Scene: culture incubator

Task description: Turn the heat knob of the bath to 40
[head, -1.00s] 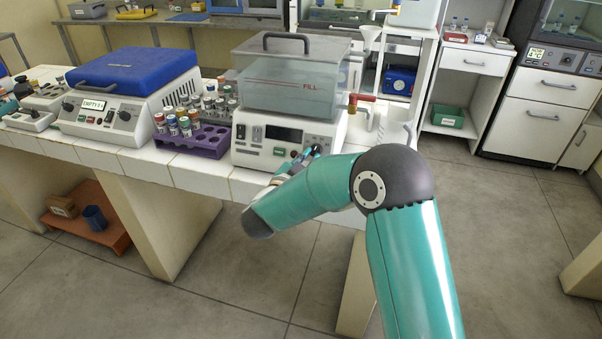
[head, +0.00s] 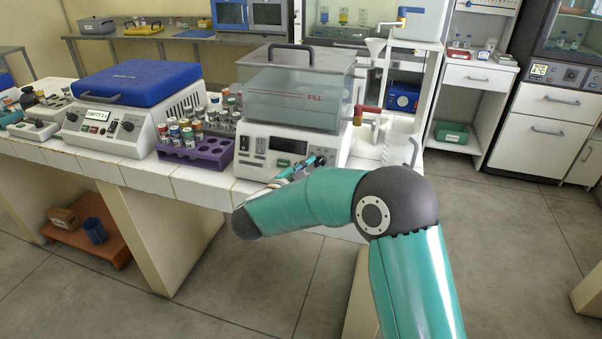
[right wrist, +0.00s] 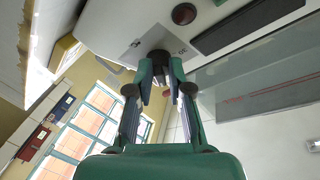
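The bath (head: 300,92) is a white unit with a clear tank and a grey-handled lid, standing on the white tiled bench. Its front panel has a dark display (head: 288,146). My right gripper (head: 316,162) is at the right part of this panel and covers the heat knob in the head view. In the right wrist view, the dark knob (right wrist: 158,58) sits between the two fingertips of my right gripper (right wrist: 161,70), which appear to touch it on both sides. The knob's pointer and most of its scale are hidden or too small to read. My left gripper is not in view.
A purple rack (head: 196,154) with several capped vials stands left of the bath. A blue-lidded device (head: 135,80) is farther left. A red-handled tap (head: 366,110) sticks out at the bath's right side.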

